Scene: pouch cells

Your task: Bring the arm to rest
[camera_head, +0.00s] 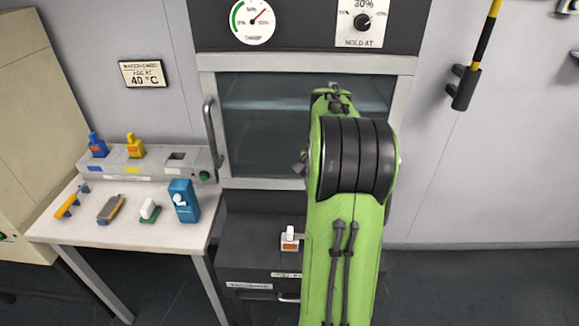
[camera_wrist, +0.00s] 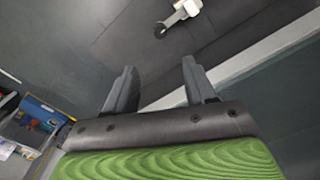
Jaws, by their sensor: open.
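My green arm stands raised in front of a glass-doored chamber (camera_head: 262,128) in the head view. Its end is hidden behind the arm there. In the wrist view my gripper (camera_wrist: 158,76) shows two grey fingers spread apart. Nothing is between them. A white lever-like part (camera_wrist: 180,14) on a dark surface lies beyond the fingertips, apart from them.
A white table (camera_head: 165,232) at left holds several small tools and a grey rack (camera_head: 110,168) with blue and yellow pieces. A dark cabinet (camera_head: 255,253) with a white and orange switch (camera_head: 289,238) stands below the chamber. A yellow-black pole (camera_head: 484,45) hangs at right.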

